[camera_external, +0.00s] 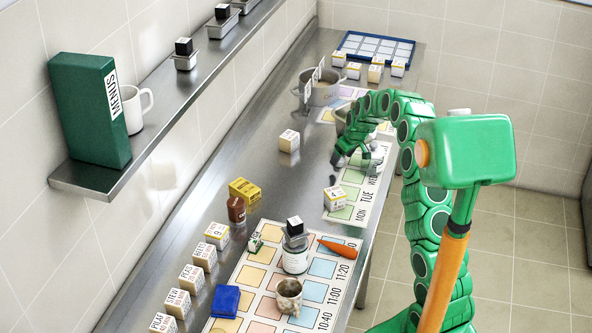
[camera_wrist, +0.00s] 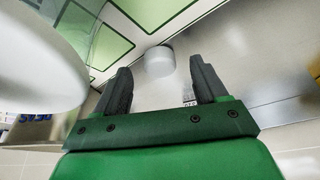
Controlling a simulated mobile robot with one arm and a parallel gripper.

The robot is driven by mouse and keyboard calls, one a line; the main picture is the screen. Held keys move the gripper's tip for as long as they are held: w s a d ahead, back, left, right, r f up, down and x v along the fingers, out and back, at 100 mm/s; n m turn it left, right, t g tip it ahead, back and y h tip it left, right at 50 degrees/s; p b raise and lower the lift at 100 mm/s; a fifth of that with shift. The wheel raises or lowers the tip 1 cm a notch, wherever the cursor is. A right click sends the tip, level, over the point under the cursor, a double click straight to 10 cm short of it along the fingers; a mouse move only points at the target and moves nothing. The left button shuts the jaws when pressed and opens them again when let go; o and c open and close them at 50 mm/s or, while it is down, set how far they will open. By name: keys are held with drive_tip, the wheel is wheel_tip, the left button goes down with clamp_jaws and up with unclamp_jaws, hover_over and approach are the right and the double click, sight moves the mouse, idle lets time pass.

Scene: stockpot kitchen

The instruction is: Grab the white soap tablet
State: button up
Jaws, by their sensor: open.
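A small white round tablet (camera_wrist: 159,60), apparently the soap, lies at the edge of a mat with green squares in the wrist view. My gripper (camera_wrist: 161,72) is open, with one dark finger on each side of the tablet's line. The tablet shows just beyond and between the fingertips, and I see no finger touching it. In the external view my gripper (camera_external: 354,160) is low over the steel counter, beside the day-labelled mat (camera_external: 346,205). I cannot make out the tablet there; the gripper may hide it.
A large pale rounded object (camera_wrist: 38,62) fills the left of the wrist view, close to the finger. A grey pot (camera_external: 322,92) stands behind my gripper. Labelled cubes (camera_external: 289,141) (camera_external: 334,198) stand nearby. The steel counter (camera_external: 300,178) between them is mostly bare.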

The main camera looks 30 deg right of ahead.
drive_tip(key=shift+x, duration=1)
drive_tip(key=c, duration=1.1)
drive_tip(key=shift+r, duration=0.1)
drive_tip(key=shift+c, duration=0.2)
drive_tip(key=shift+r, duration=0.5)
wheel_tip(320, 180, up, 2)
drive_tip(key=shift+r, duration=0.1)
drive_tip(key=s+a+r, duration=0.2)
drive_tip(key=s+r, duration=0.7)
drive_tip(key=s, duration=0.4)
drive_tip(key=shift+s+a+r, duration=0.25)
drive_tip(key=shift+s+r, duration=0.1)
